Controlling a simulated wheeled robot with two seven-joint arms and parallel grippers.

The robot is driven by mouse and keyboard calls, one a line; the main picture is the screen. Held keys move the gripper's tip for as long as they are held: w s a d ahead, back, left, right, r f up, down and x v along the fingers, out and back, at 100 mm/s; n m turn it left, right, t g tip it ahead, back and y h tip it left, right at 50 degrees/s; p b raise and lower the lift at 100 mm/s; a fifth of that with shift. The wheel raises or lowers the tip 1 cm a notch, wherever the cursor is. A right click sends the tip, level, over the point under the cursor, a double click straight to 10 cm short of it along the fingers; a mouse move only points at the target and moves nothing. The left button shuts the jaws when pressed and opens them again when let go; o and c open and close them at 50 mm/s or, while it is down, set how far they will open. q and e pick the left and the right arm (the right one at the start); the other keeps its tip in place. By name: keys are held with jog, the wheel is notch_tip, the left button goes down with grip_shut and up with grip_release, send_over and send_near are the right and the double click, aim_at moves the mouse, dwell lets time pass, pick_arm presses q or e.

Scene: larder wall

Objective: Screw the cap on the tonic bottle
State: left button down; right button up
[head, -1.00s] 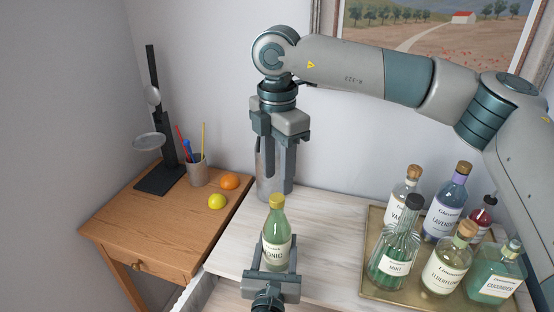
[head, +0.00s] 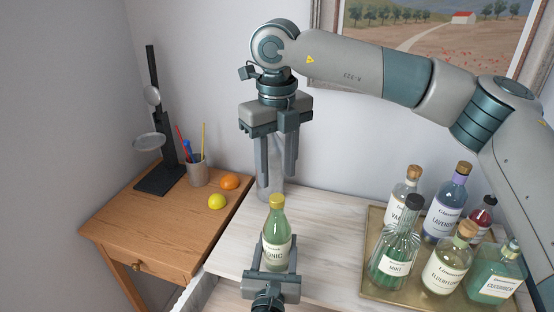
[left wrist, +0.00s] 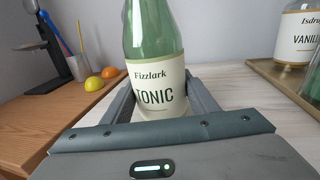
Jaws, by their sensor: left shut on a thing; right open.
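My left gripper (head: 278,268) is shut around the bottle's lower part, one finger on each side. My right gripper (head: 276,182) points down with its fingers open. In the head view its fingertips appear just above the cap and apart from it; the exact depth is unclear.
Several labelled bottles, among them mint (head: 395,250), stand on a brass tray (head: 372,285) at the right. A wooden side table (head: 150,235) at left holds an orange (head: 229,181), a lemon (head: 217,202), a pencil cup (head: 197,171) and a dark stand (head: 160,178).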

jog(key=n, duration=0.7)
jog(key=shift+r+n, duration=0.25)
jog(key=shift+n, duration=0.05)
jog(key=n, duration=0.7)
jog(key=shift+r+n, duration=0.2)
jog(key=shift+n, duration=0.1)
jog(key=n, duration=0.4)
jog(key=shift+r+n, duration=0.1)
jog(key=shift+n, duration=0.2)
jog(key=n, duration=0.3)
jog(key=shift+r, duration=0.1)
jog(key=n, duration=0.4)
jog(key=shift+r, duration=0.1)
jog(key=n, duration=0.3)
jog(key=shift+r, duration=0.1)
jog(key=shift+n, duration=0.3)
